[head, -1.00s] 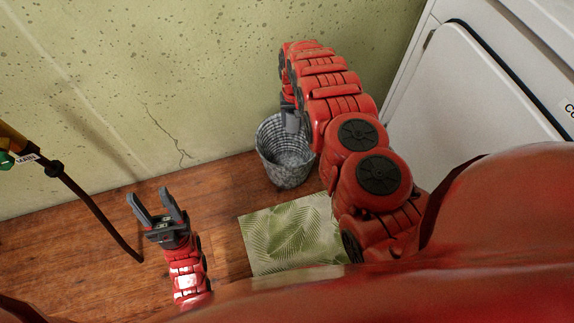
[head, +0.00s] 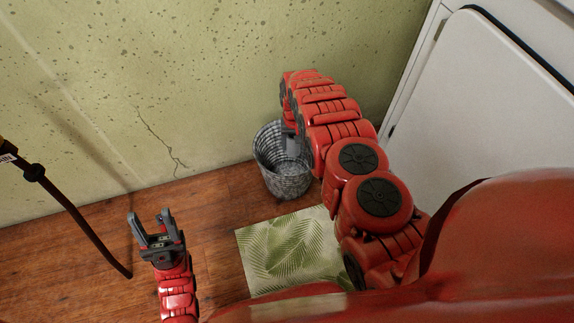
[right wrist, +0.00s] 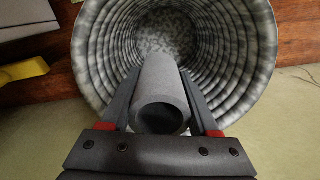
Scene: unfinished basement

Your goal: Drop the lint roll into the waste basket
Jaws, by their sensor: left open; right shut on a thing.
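The waste basket (head: 287,183) is a grey mottled round bin standing on the floor by the wall. In the right wrist view its ribbed inside (right wrist: 232,45) opens beyond my right gripper. My right gripper (right wrist: 163,85) is shut on the lint roll (right wrist: 161,95), a grey hollow cylinder, and holds it in front of the basket's mouth. In the head view a grey part of the roll or gripper (head: 291,143) shows at the basket's rim; my right arm hides the rest. My left gripper (head: 150,219) is open and empty above the wooden floor at the left.
A green leaf-patterned mat (head: 288,250) lies in front of the basket. A white appliance (head: 470,110) stands at the right. Bare wooden floor (head: 215,215) lies between my left gripper and the basket.

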